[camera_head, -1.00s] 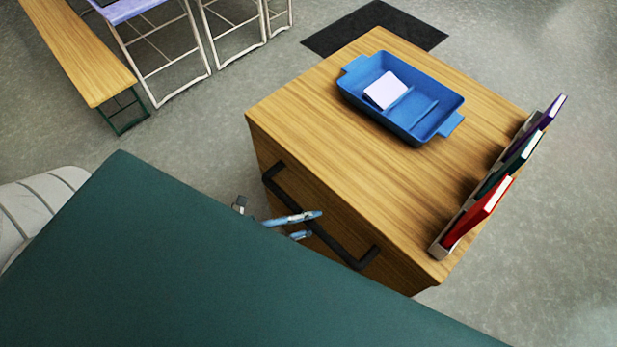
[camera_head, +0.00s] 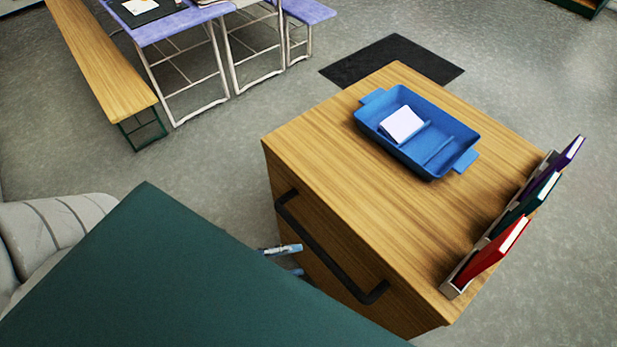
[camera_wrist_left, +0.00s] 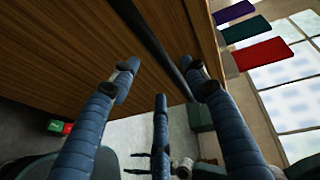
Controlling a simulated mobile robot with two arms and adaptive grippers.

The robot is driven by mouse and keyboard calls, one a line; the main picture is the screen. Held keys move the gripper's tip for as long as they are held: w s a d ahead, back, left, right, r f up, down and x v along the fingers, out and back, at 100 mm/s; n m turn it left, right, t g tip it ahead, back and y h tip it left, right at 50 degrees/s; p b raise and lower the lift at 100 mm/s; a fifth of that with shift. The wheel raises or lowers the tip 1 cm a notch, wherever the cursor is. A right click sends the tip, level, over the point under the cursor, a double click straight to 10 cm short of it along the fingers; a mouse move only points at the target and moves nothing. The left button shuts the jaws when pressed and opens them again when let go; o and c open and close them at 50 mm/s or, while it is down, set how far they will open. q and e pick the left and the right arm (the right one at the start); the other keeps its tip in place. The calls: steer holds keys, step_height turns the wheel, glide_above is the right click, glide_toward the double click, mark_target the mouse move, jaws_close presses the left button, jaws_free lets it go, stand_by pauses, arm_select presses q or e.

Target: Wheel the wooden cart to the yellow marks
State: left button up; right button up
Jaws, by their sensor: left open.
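The wooden cart (camera_head: 400,210) stands in the middle right of the head view, its dark handle (camera_head: 325,250) on the side facing me. My left gripper (camera_head: 294,259) is just left of the handle, its blue fingertips pointing at the cart front; the rest of it is hidden. In the left wrist view, the fingers of the left gripper (camera_wrist_left: 160,82) are spread apart and empty. The handle (camera_wrist_left: 160,45) runs between the two upper fingers and appears ungripped. I see no yellow marks. My right gripper is not in view.
On the cart are a blue tray (camera_head: 372,115) holding a white block (camera_head: 401,124) and a rack with a red book (camera_head: 492,252) and others. A black mat (camera_head: 375,62) lies behind. A bench (camera_head: 100,60) and purple table (camera_head: 172,26) stand left.

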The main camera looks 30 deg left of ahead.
arm_select(q)
steer(key=shift+v, duration=2.3)
